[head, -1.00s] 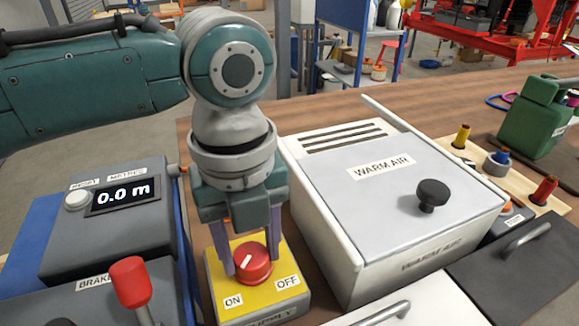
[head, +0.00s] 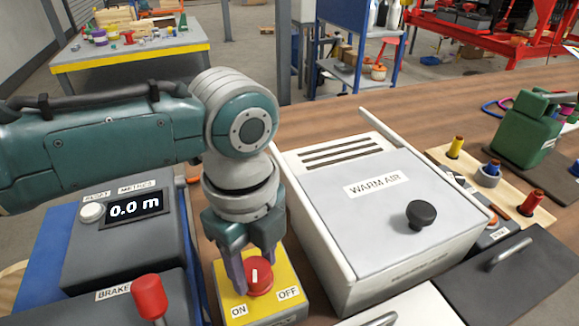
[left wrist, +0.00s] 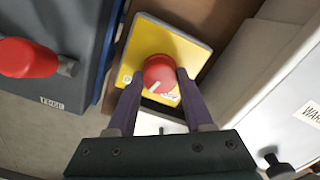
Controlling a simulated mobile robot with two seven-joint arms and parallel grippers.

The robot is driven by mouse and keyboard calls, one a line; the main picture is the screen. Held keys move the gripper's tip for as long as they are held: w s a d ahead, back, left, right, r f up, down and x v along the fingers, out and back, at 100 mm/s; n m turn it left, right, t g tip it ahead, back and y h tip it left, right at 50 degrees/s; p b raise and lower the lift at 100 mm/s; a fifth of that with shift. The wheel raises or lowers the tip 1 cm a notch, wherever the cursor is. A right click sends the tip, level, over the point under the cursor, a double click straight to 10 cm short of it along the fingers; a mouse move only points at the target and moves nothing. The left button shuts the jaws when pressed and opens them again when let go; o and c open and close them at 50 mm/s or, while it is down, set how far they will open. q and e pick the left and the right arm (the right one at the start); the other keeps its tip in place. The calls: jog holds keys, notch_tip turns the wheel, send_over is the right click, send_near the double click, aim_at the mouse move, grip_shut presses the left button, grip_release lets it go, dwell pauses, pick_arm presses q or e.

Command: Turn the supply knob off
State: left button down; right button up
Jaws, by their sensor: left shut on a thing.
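The supply knob (head: 262,284) is a round red knob with a white line, on a yellow plate (head: 288,272) labelled ON at the left and OFF at the right. Its white line points roughly straight up and down in the head view, at neither label. My left gripper (head: 257,274) comes down from above with its purple fingers shut on the knob, one on each side. The knob (left wrist: 158,70) also shows between the fingertips in the left wrist view, and the gripper hides part of the plate. My right gripper is not in view.
The white WARM AIR box (head: 345,215) with a black knob stands close to the right. The grey counter box (head: 130,245) reading 0.0 m and the red-topped brake lever (head: 149,297) are close at the left. A wooden board with spools (head: 488,174) lies farther right.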

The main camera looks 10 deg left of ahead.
pick_arm(q)
jog(key=n+p, duration=0.1)
jog(key=n, duration=0.1)
jog(key=shift+r+n, duration=0.15)
jog(key=shift+n, duration=0.25)
jog(key=n+p, duration=0.2)
jog(key=n, duration=0.1)
jog(key=shift+n, duration=0.3)
jog(key=n+p, duration=0.1)
jog(key=n, duration=0.4)
jog(key=shift+p, duration=0.35)
jog(key=shift+n, duration=0.4)
jog(key=shift+c, duration=1.4)
grip_release()
